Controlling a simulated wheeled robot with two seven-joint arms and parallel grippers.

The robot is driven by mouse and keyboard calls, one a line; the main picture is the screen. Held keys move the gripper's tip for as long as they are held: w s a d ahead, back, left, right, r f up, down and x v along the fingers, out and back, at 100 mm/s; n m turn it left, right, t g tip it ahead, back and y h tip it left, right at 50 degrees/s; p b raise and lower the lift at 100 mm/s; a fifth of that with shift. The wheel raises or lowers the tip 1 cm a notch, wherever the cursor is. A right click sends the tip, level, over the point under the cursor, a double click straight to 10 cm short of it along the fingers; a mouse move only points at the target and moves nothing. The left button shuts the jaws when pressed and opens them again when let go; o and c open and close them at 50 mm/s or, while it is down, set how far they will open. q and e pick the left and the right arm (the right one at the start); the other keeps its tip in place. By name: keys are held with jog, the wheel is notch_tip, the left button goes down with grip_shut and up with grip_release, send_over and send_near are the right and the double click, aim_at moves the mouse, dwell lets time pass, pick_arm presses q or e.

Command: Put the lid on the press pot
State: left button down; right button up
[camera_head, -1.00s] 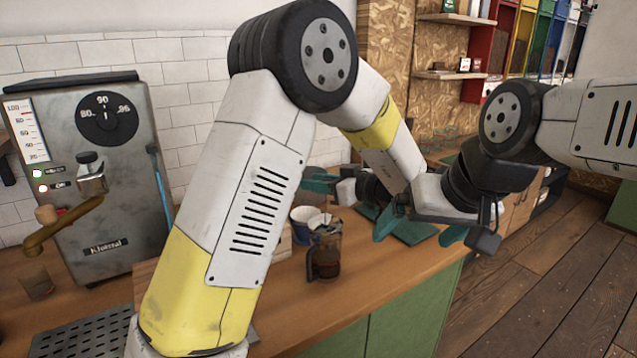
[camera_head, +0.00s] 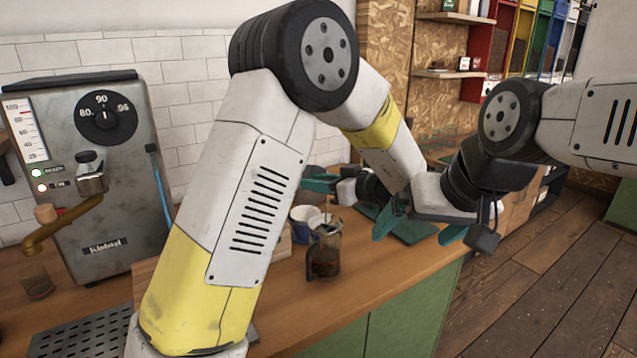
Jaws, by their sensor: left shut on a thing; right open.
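The press pot (camera_head: 323,262) is a glass jug with dark contents in its lower part, standing upright near the counter's front edge. Something small and dark shows at its top, but I cannot tell what it is. My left gripper (camera_head: 316,183) has teal fingers, behind and above the pot and apart from it. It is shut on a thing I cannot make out. My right gripper (camera_head: 420,228) is open, to the right of the pot, its teal fingers spread and empty. I cannot pick out the lid for certain.
A pale blue-rimmed cup (camera_head: 302,215) stands just behind the pot. A dark green mat (camera_head: 412,231) lies under my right gripper. A grey machine (camera_head: 100,190) stands at the left, with a small glass (camera_head: 37,284) before it.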

pick_arm(q)
jog(key=shift+f, duration=0.65)
dwell(0.8)
jog(key=c, duration=1)
grip_release()
